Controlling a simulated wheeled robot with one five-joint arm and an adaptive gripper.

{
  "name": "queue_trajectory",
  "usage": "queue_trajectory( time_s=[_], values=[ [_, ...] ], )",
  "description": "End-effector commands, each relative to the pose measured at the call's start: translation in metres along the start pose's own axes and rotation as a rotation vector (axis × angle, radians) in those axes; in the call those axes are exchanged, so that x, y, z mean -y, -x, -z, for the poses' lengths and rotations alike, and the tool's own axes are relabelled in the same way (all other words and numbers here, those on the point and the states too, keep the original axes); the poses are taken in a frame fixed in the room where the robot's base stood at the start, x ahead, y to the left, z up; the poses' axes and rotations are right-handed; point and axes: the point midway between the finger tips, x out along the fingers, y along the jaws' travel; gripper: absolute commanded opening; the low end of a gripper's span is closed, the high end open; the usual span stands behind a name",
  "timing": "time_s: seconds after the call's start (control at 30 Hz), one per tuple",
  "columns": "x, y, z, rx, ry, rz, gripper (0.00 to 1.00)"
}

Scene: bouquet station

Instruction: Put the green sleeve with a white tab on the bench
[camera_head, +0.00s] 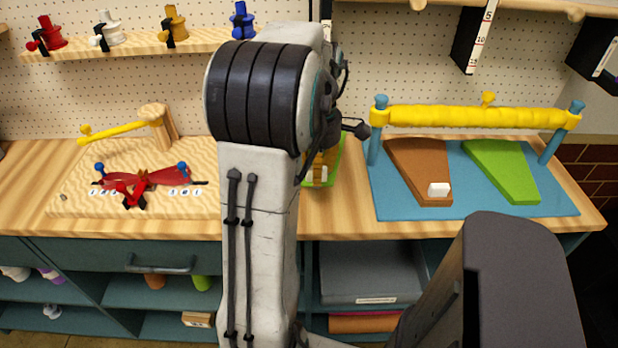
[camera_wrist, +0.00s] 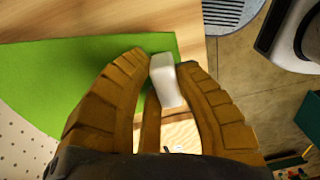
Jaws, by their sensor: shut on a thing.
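A green sleeve (camera_head: 338,162) with a white tab (camera_head: 320,174) is at the middle of the wooden bench, mostly hidden behind my arm. In the wrist view the sleeve (camera_wrist: 60,80) is flat, and its white tab (camera_wrist: 167,82) stands between my fingers. My gripper (camera_wrist: 163,64) is shut on the tab; its ochre fingers also show in the head view (camera_head: 323,160). The sleeve is at or very near the bench top (camera_wrist: 110,20); I cannot tell whether it touches.
A blue mat (camera_head: 400,212) at right holds a brown sleeve (camera_head: 415,168) with a white tab and another green sleeve (camera_head: 505,172). A yellow roll (camera_head: 470,117) spans above it. At left, a wooden board (camera_head: 75,205) carries a red bow (camera_head: 150,180). Spools line a shelf (camera_head: 130,45) behind.

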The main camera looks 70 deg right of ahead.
Motion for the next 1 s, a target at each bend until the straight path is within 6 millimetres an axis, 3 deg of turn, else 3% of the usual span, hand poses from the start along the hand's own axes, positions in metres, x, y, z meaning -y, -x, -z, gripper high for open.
queue_trajectory(
  time_s=[0.3, 0.57, 0.8, 1.0],
  values=[
    [0.0, -0.043, 0.0, -0.001, 0.0, 0.004, 0.0],
    [-0.001, -0.057, -0.001, -0.001, 0.0, 0.003, 0.0],
    [-0.002, -0.085, -0.001, -0.001, 0.0, 0.002, 0.0],
    [-0.003, -0.091, -0.001, 0.0, 0.0, 0.0, 0.0]
  ],
)
